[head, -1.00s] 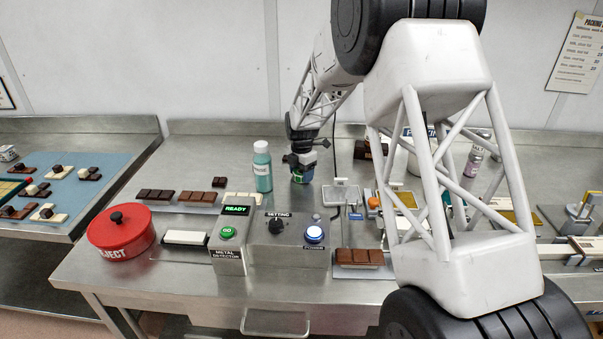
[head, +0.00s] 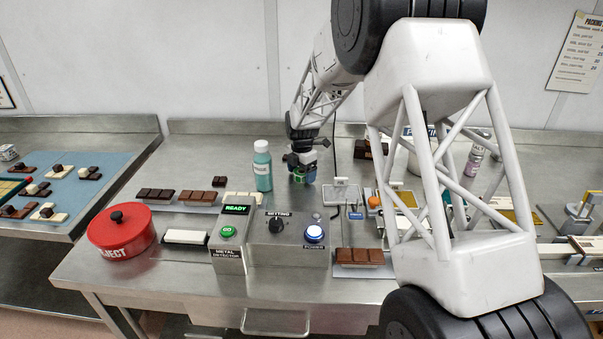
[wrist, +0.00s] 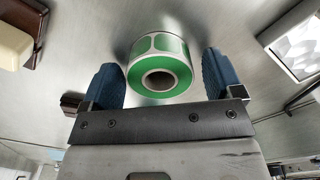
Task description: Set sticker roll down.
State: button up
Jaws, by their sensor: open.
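The sticker roll (wrist: 160,68) is green with pale stickers and a dark core hole. In the wrist view it lies between the two blue fingertips of my gripper (wrist: 162,80), with a gap showing on each side. My gripper is open. In the head view my gripper (head: 303,168) is low at the back of the steel table (head: 225,280), beside the teal bottle. The roll shows there only as a small green patch (head: 310,178) under the fingers. It appears to rest on the table.
The teal bottle (head: 262,168) stands just left of my gripper. A pale scale-like tray (head: 341,193) lies close on the right. The metal detector box (head: 230,238), a grey control box (head: 283,240) and a red reject pot (head: 120,233) stand in front. Chocolate bars (head: 155,195) lie at left.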

notch_tip(320, 180, up, 12)
dwell(0.6)
dwell(0.8)
jog(key=s+d+r+m, duration=0.4)
jog(key=s+d, duration=0.1)
jog(key=s, duration=0.4)
jog(key=s+d+r+m+t, duration=0.1)
jog(key=s+d+r+m, duration=0.4)
jog(key=s, duration=0.3)
jog(key=s+d+r+m, duration=0.4)
jog(key=s+d, duration=0.2)
jog(key=s, duration=0.3)
jog(key=s+d+f+m, duration=0.1)
jog(key=s+m, duration=0.3)
jog(key=s, duration=0.5)
jog(key=s+d+f+m+t, duration=0.1)
jog(key=s+d+m, duration=0.3)
jog(key=s, duration=0.6)
jog(key=s+d+f+m, duration=0.2)
jog(key=s+m, duration=0.4)
jog(key=s, duration=0.4)
jog(key=shift+s+d+t, duration=0.2)
jog(key=shift+d+t, duration=0.05)
jog(key=shift+t, duration=0.05)
